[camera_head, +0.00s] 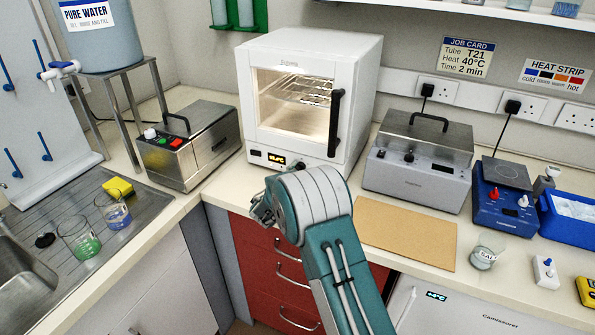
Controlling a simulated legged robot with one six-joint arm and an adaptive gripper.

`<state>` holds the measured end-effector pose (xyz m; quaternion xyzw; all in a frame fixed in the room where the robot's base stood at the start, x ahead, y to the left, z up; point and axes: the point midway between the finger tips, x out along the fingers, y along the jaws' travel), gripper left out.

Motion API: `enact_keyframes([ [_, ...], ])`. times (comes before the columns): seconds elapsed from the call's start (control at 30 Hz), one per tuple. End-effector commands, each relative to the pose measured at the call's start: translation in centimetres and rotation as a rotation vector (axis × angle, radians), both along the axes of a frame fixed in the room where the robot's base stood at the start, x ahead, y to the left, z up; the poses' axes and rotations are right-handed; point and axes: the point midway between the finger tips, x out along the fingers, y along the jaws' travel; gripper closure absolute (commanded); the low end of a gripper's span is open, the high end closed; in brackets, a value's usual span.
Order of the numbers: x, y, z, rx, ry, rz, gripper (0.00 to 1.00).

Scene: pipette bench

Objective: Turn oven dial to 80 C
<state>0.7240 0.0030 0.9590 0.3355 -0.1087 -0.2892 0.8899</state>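The oven (357,62) is a white box with a glass front, a lit inside with wire racks, and a black vertical handle at its right. It stands at the back of the bench in the corner. Its lower front strip holds a small dark display (278,160) with yellow characters, too small to read. A small dark part beside the display may be the dial; its setting cannot be read. My gripper (261,211) is in front of and below the oven strip, apart from it. My teal and grey arm link mostly hides it, so its opening cannot be told.
A steel bath (190,145) stands left of the oven, another lidded bath (418,160) to the right. A brown mat (405,232) lies in front of the right one. A hotplate (505,195), a salt jar (485,255) and a blue tray (570,220) are farther right. Red drawers (262,245) sit below.

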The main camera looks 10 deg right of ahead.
Motion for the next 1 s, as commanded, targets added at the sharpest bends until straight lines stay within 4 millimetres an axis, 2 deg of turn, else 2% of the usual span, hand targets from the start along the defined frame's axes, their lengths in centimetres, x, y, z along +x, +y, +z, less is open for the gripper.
enact_keyframes([
  [0.2,0.06,-0.08,0.05,-0.01,0.006,-0.001,1.0],
  [0.53,0.09,-0.14,0.07,-0.153,0.109,0.0,1.0],
  [0.83,0.12,-0.15,0.1,-0.161,0.115,0.0,1.0],
  [0.87,0.12,-0.16,0.11,-0.161,0.115,0.0,0.5],
  [0.9,0.12,-0.16,0.11,-0.161,0.115,0.0,0.32],
  [0.93,0.11,-0.16,0.1,-0.161,0.115,0.0,0.24],
  [1.0,0.09,-0.13,0.1,-0.161,0.115,0.0,0.24],
])
